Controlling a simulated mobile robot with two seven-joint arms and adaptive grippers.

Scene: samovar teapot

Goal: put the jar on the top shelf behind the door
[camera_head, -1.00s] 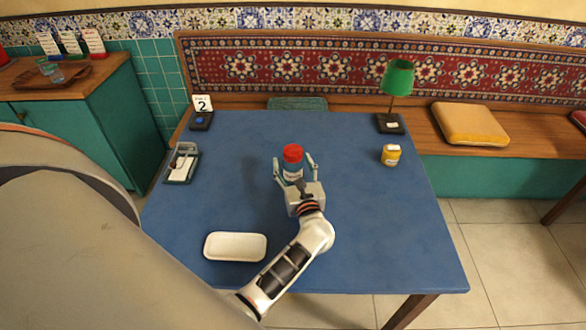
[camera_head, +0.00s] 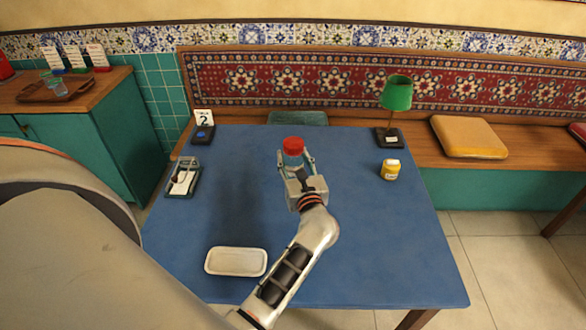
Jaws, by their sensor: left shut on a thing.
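A jar with a red lid (camera_head: 293,146) is over the middle of the blue table in the head view. My left gripper (camera_head: 296,165) is shut on it, with one finger on each side of the jar. The jar is upright and appears to be held above the tabletop; the gripper hides its lower part. My right gripper is out of view. No top shelf or open door can be made out in this view.
The blue table (camera_head: 350,245) carries a white tray (camera_head: 236,262), a yellow jar (camera_head: 390,169), a green lamp (camera_head: 396,93), a number stand (camera_head: 203,124) and a napkin holder (camera_head: 184,179). A green cabinet (camera_head: 125,137) stands at left. The table's right front is clear.

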